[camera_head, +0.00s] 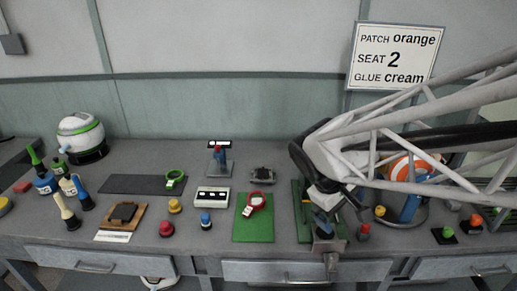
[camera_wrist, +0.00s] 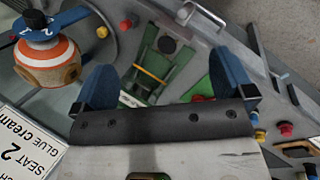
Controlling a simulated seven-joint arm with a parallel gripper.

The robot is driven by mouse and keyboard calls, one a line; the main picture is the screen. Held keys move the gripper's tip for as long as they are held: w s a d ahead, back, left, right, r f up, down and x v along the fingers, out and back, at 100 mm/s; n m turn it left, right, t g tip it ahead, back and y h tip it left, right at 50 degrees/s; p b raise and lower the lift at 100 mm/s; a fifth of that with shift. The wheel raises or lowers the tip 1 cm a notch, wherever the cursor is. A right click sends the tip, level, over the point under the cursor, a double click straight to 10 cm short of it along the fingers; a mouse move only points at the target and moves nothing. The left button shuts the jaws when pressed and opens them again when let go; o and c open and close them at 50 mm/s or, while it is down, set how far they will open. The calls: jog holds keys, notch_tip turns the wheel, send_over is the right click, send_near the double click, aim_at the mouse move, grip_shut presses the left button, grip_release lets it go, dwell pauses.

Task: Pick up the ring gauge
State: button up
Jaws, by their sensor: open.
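Two ring-shaped gauges with handles show in the head view. A red ring gauge (camera_head: 256,199) lies on a green mat (camera_head: 252,230) near the middle of the bench. A green ring gauge (camera_head: 174,178) lies by the right end of a dark mat (camera_head: 135,185). My gripper (camera_head: 322,222) is to the right of both, over a green fixture. In the wrist view my gripper (camera_wrist: 165,82) has its blue fingers wide apart, with nothing between them. The green fixture (camera_wrist: 158,68) with a yellow band lies below them. I cannot make out either ring in the wrist view.
An orange and white ball (camera_wrist: 47,62) sits in a blue-armed press at the right of the bench. A sign (camera_head: 394,56) reads patch orange, seat 2, glue cream. Coloured buttons, a white box (camera_head: 211,196) and several bottles (camera_head: 45,182) crowd the bench.

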jog(key=w+a+f+n+h, duration=0.3)
jog(key=w+a+f+n, duration=0.15)
jog(key=w, duration=0.35)
jog(key=n+t+h, duration=0.2)
jog(key=n+t, duration=0.7)
jog(key=n, duration=0.6)
send_near(252, 200)
jog(key=shift+s+d+r, duration=0.3)
jog(key=shift+d+r, duration=0.15)
jog(key=shift+r, duration=0.15)
jog(key=shift+s+d+r, duration=0.25)
jog(key=shift+d+r, duration=0.2)
jog(key=shift+r, duration=0.15)
jog(key=shift+x, duration=1.35)
jog(key=shift+d+f, duration=0.1)
jog(key=shift+d, duration=0.05)
jog(key=shift+x, duration=2.45)
jog(key=shift+f, duration=0.2)
jog(key=shift+c, duration=0.3)
